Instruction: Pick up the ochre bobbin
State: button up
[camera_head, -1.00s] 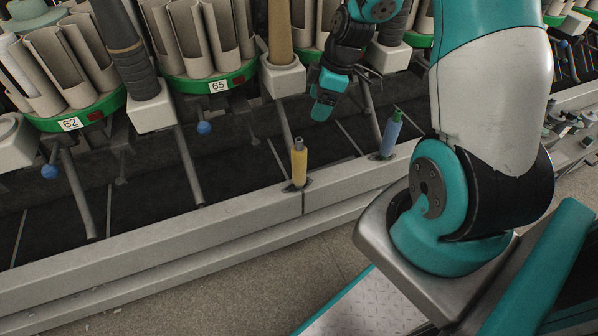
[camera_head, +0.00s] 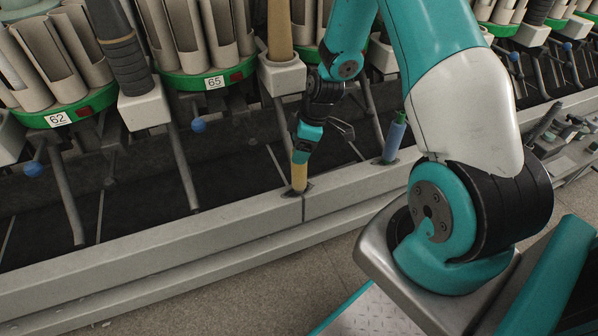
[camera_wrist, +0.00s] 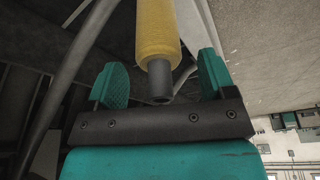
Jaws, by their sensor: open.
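The ochre bobbin (camera_head: 299,176) stands upright on the machine's front rail, its upper end hidden behind my gripper (camera_head: 298,150) in the head view. In the wrist view the ochre bobbin (camera_wrist: 157,30) reaches down from the top edge, and its grey tip lies between the two teal fingers of my gripper (camera_wrist: 160,80). The fingers are apart, with a gap on each side of the bobbin.
A blue bobbin (camera_head: 394,138) stands on the same rail (camera_head: 245,217) to the right. Slanted grey rods (camera_head: 184,165) and green-based magazines numbered 62 (camera_head: 65,110) and 65 (camera_head: 205,80) lie behind. Floor (camera_head: 215,290) is open in front.

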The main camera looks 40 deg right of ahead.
jog(key=shift+a+f, duration=0.1)
jog(key=shift+f, duration=0.3)
jog(key=shift+r, duration=0.1)
jog(key=c, duration=0.8)
jog(key=shift+c, duration=0.2)
